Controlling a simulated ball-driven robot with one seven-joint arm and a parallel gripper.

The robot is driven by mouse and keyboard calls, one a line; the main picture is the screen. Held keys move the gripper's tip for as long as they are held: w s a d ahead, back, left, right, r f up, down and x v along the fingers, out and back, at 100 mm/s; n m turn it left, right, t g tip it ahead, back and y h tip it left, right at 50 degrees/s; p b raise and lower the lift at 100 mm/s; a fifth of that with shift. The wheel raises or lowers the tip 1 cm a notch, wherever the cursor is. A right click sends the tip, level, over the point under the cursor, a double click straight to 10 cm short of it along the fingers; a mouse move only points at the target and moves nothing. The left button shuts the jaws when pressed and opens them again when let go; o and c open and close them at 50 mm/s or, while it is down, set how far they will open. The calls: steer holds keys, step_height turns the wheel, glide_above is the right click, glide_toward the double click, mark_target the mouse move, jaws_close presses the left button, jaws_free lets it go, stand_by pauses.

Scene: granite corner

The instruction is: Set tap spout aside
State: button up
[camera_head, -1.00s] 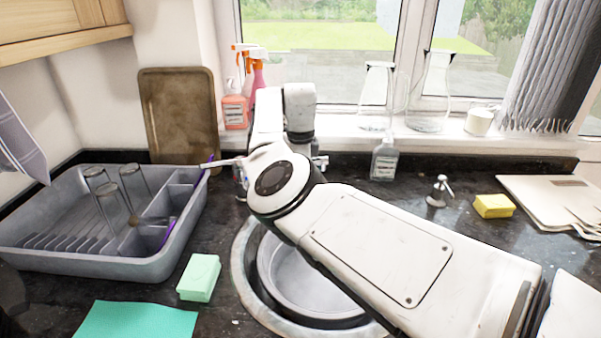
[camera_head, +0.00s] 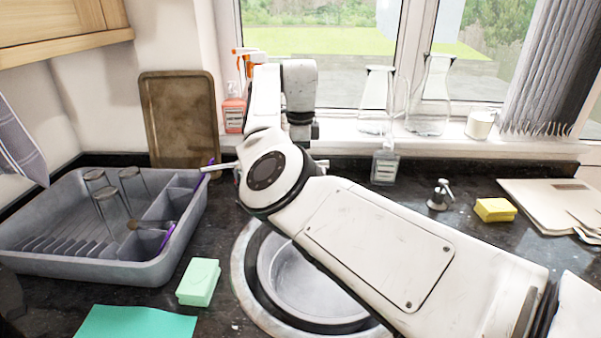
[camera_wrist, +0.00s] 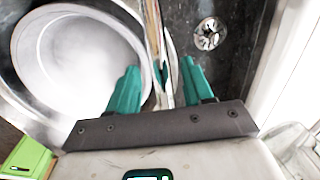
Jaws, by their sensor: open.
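The tap spout shows in the head view as a pale, slim bar (camera_head: 222,166) reaching left from behind my arm toward the dish rack; the rest of the tap is hidden by the arm. In the wrist view the chrome spout (camera_wrist: 154,45) runs from the top edge down between my gripper's fingers. My gripper (camera_wrist: 160,78) is open, with one teal finger on each side of the spout. I cannot tell whether either finger touches it. In the head view my gripper is hidden behind my arm. The round sink bowl (camera_wrist: 80,55) lies below and left.
A grey dish rack (camera_head: 130,270) with glasses stands left. A mint sponge (camera_head: 198,282) lies between rack and sink. A soap bottle (camera_head: 385,166), a small chrome pump (camera_head: 439,195) and a yellow sponge (camera_head: 494,210) stand to the right. Glass jugs (camera_head: 428,105) line the sill.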

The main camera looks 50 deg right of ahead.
steer(key=r, duration=0.5)
steer(key=shift+s+a, duration=0.15)
steer(key=shift+a, duration=0.05)
steer(key=shift+f, duration=0.1)
